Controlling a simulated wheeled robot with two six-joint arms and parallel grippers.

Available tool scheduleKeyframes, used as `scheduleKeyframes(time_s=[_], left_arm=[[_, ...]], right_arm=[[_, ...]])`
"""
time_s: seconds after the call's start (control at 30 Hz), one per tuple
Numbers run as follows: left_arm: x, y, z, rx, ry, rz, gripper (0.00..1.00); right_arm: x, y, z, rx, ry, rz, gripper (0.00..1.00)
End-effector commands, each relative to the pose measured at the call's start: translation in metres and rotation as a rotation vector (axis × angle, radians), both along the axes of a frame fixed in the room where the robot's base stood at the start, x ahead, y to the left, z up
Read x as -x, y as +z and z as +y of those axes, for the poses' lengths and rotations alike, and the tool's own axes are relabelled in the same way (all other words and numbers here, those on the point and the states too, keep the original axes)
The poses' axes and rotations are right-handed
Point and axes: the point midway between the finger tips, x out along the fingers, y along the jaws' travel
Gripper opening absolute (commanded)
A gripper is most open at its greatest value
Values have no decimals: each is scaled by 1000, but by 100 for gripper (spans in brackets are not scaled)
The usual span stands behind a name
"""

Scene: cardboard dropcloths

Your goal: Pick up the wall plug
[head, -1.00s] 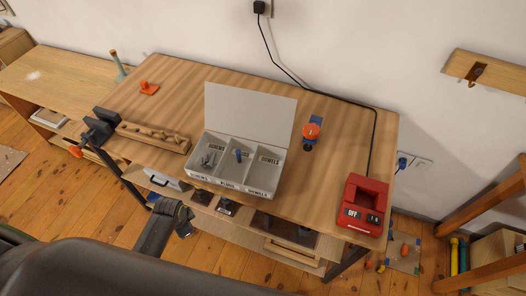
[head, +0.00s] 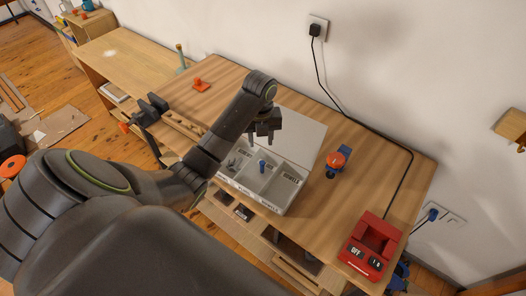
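The wall plug (head: 262,166) is small and blue. It stands in the middle compartment of the white sorting box (head: 262,202), with its upper end showing. My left gripper (head: 263,141) hangs above the back of the box, in front of the raised lid. Its two dark fingers point down with a gap between them, and it looks open and empty. The fingertips appear just behind and above the plug, apart from it. My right gripper is not in view.
The box's left compartment holds screws; the right one (head: 286,189) looks empty. An orange and blue tool (head: 336,162) stands right of the box. A red charger (head: 371,247) sits at the bench's right end. A wooden rack (head: 184,126) and vise lie left.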

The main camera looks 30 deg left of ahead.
Motion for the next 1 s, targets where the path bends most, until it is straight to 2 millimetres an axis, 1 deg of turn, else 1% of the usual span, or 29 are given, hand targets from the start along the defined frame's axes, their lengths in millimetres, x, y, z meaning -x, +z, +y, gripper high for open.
scheduleKeyframes(time_s=[0.03,0.13,0.27,0.37,1.0], left_arm=[[-6,5,1,1,-43,4,40],[-11,11,2,5,-104,13,40],[-13,8,2,7,-127,17,40],[-13,0,2,6,-126,16,40],[-12,-73,2,6,-124,15,40]], right_arm=[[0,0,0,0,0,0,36],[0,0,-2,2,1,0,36],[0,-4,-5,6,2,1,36],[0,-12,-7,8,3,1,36],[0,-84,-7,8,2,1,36]])
